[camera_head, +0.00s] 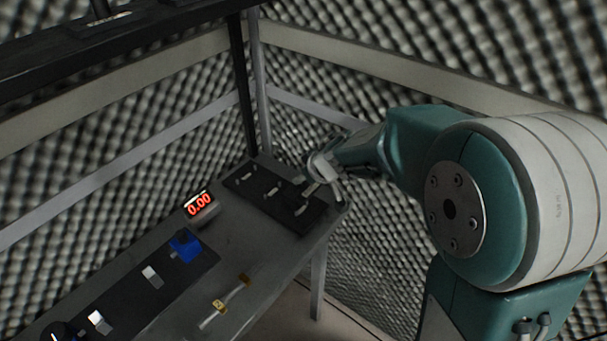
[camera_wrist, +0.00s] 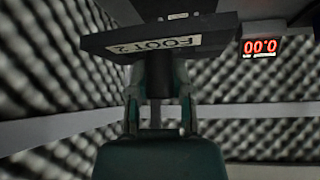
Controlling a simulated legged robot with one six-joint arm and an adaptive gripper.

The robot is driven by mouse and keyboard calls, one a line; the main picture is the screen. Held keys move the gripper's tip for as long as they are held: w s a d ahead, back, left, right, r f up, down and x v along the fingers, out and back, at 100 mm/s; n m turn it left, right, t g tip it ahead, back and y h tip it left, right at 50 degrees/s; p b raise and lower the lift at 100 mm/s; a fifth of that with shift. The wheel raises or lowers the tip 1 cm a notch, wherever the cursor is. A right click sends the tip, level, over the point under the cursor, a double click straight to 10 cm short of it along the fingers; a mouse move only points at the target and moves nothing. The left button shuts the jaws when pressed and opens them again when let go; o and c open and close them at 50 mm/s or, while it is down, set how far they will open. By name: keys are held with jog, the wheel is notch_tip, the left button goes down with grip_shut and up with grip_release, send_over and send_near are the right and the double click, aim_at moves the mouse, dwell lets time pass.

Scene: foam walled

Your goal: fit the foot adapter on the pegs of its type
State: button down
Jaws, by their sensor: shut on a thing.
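The foot adapter (camera_wrist: 105,46) is a dark flat plate with a white label reading "FOOT 2" in the wrist view. A dark block under the plate sits between the two fingers of my gripper (camera_wrist: 160,92), which is shut on it. In the head view my gripper (camera_head: 314,186) is low over the right end of a dark board (camera_head: 262,203) at the far end of the table. This board carries several small pale marks or labels. The pegs cannot be made out clearly, and I cannot tell whether the adapter touches them.
A red display (camera_head: 199,205) reads 0.00 left of the dark board. A nearer dark board (camera_head: 130,303) holds a blue part (camera_head: 185,246) and white pieces. A pale rod with yellow parts (camera_head: 225,303) lies near the table's front edge. A dark shelf and foam walls enclose the table.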

aim_at(298, 185)
jog(key=shift+a+f, duration=0.45)
jog(key=shift+f, duration=0.2)
jog(key=shift+a+f, duration=0.4)
jog(key=shift+f, duration=0.2)
jog(key=shift+a+f, duration=0.1)
jog(key=shift+f, duration=0.25)
jog(key=shift+d+f, duration=0.35)
jog(key=shift+f, duration=0.2)
jog(key=shift+d+f, duration=0.3)
jog(key=shift+f, duration=0.25)
jog(key=shift+a+f, duration=0.1)
jog(key=shift+f, duration=0.1)
jog(key=shift+a, duration=0.35)
jog(key=shift+d, duration=0.35)
jog(key=shift+a, duration=0.2)
jog(key=shift+d, duration=0.15)
